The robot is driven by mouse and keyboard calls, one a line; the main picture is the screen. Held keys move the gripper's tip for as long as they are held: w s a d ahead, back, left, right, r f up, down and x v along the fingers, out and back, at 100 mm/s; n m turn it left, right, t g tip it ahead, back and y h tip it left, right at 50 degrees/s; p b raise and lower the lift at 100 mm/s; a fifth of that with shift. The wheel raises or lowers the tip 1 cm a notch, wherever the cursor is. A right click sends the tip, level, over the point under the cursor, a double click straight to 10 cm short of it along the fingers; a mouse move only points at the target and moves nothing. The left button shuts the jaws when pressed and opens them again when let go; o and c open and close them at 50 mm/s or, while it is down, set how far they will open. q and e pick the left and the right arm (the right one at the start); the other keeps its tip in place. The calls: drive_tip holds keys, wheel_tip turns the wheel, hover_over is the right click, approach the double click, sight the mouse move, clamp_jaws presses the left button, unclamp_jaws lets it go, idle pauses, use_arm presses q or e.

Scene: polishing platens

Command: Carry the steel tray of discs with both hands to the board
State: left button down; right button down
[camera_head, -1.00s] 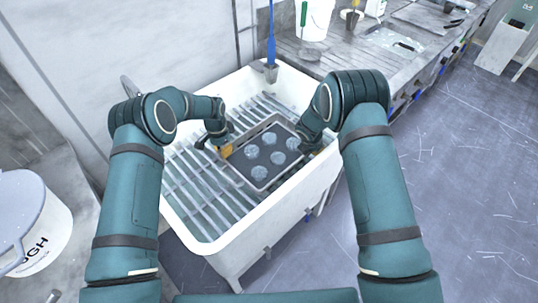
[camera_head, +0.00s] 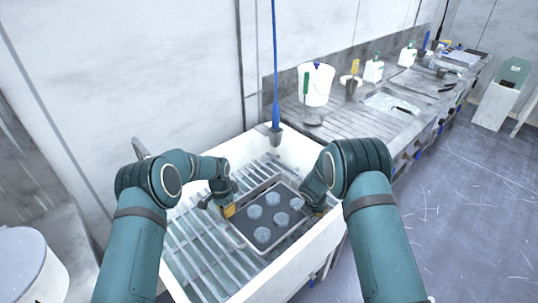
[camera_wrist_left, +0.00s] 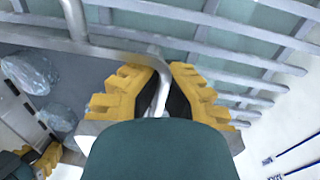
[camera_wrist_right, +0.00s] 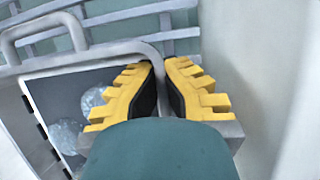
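The steel tray (camera_head: 268,217) has a dark floor with several pale round discs (camera_head: 262,235) in it. It is over the slatted rack of the white sink; I cannot tell whether it touches the slats. My left gripper (camera_head: 230,210) is shut on the tray's left bar handle, which passes between the yellow fingers in the left wrist view (camera_wrist_left: 155,90). My right gripper (camera_head: 318,209) is at the tray's right side, its fingers shut around the handle bar in the right wrist view (camera_wrist_right: 160,80). A ribbed grey draining board (camera_head: 345,122) lies beyond the sink on the right.
The sink's white rim (camera_head: 305,262) surrounds the rack. A blue hanging hose with a nozzle (camera_head: 275,136) is above its far corner. A white tub (camera_head: 28,265) is at lower left.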

use_arm(q)
drive_tip(key=shift+r, duration=0.15)
use_arm(e)
drive_tip(key=shift+r, duration=0.15)
